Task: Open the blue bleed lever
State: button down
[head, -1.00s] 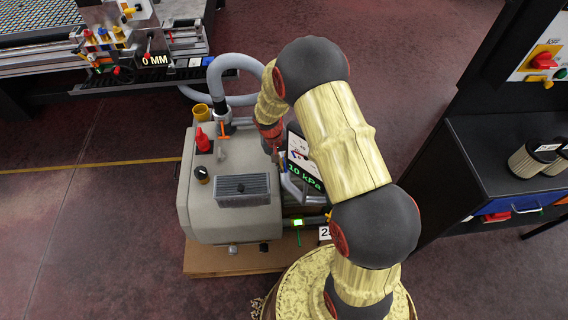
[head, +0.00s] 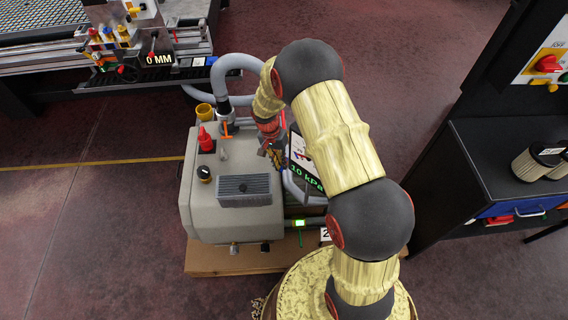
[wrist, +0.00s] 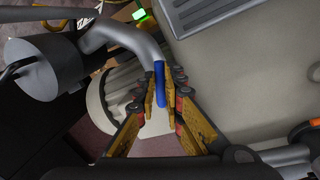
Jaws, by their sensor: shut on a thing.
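The blue bleed lever (wrist: 160,86) shows in the wrist view as a short blue handle at the end of a curved grey pipe. My gripper (wrist: 159,95) has its two yellow-and-black fingers on either side of the lever and is shut on it. In the head view my gripper (head: 274,154) is low beside the right side of the beige vacuum unit (head: 200,222), by the display reading 10 kPa (head: 307,178). The lever cannot be made out in the head view, where the gripper and arm cover that spot.
The unit's top carries a red part (head: 206,142), a black knob (head: 204,173), a grey finned block (head: 243,190) and an orange handle (head: 227,130). A grey hose (head: 236,61) loops behind. A black cabinet (head: 480,150) stands at right. Floor at left is clear.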

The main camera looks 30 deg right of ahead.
jog(key=shift+w+a+m+g+y+p, duration=0.25)
jog(key=shift+w+m, duration=0.35)
jog(key=shift+m, duration=0.95)
jog(key=shift+w+a+m+t+y+p, duration=0.1)
jog(key=shift+w+m+y+p, duration=0.35)
jog(key=shift+m, duration=1.05)
jog(key=shift+w+a+m+g+y+p, duration=0.15)
jog(key=shift+w+m+p, duration=0.2)
jog(key=shift+w+m, duration=0.85)
jog(key=shift+s+m, duration=0.35)
jog(key=shift+m, duration=0.1)
jog(key=c, duration=2)
grip_release()
jog(key=shift+o, duration=0.6)
notch_tip(320, 180, up, 12)
jog(key=w, duration=0.2)
jog(key=shift+w+d+f, duration=0.15)
jog(key=shift+w, duration=0.05)
